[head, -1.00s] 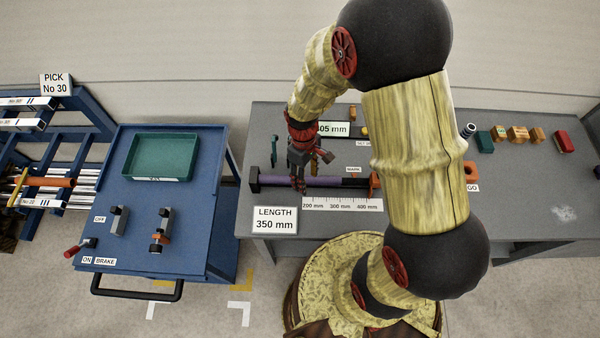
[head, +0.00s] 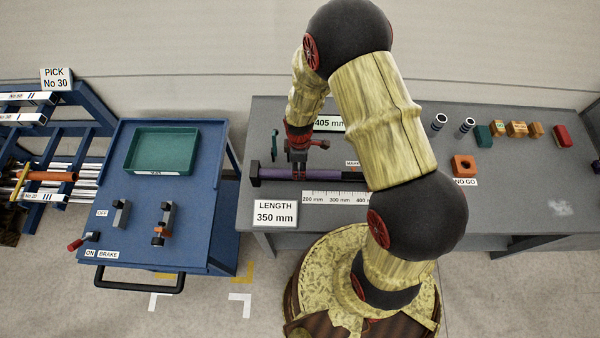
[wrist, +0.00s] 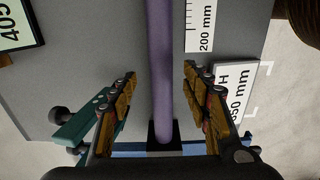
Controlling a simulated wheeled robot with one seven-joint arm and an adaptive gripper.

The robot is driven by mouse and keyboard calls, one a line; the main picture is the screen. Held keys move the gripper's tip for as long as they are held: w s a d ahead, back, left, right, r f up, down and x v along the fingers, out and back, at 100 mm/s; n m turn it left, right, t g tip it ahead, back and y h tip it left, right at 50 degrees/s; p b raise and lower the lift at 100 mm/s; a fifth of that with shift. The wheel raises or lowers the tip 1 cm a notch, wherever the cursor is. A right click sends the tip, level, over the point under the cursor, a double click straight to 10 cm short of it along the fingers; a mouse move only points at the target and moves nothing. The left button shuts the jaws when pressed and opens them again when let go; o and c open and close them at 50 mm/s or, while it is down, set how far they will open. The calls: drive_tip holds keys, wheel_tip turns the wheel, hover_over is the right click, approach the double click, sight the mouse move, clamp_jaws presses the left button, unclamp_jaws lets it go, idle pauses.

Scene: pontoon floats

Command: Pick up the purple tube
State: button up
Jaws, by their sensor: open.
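The purple tube (head: 277,174) lies level along the measuring fixture on the grey bench, its left end at a dark end block (head: 254,173). In the wrist view the tube (wrist: 160,60) runs down the middle of the picture to the dark block (wrist: 164,136). My gripper (head: 298,172) is over the left part of the tube. In the wrist view my gripper (wrist: 158,90) is open, with one finger on each side of the tube and a visible gap on both sides. My arm hides the tube's right end in the head view.
A scale (head: 330,197) and a sign reading LENGTH 350 mm (head: 275,213) stand in front of the tube. A teal clamp-like part (wrist: 85,125) is close to my left finger. A blue cart with a green tray (head: 162,151) stands left of the bench.

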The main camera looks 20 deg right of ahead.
wheel_tip(320, 180, down, 3)
drive_tip(key=shift+s+d+f, duration=0.1)
drive_tip(key=shift+f, duration=0.05)
drive_tip(key=shift+c, duration=1)
clamp_jaws()
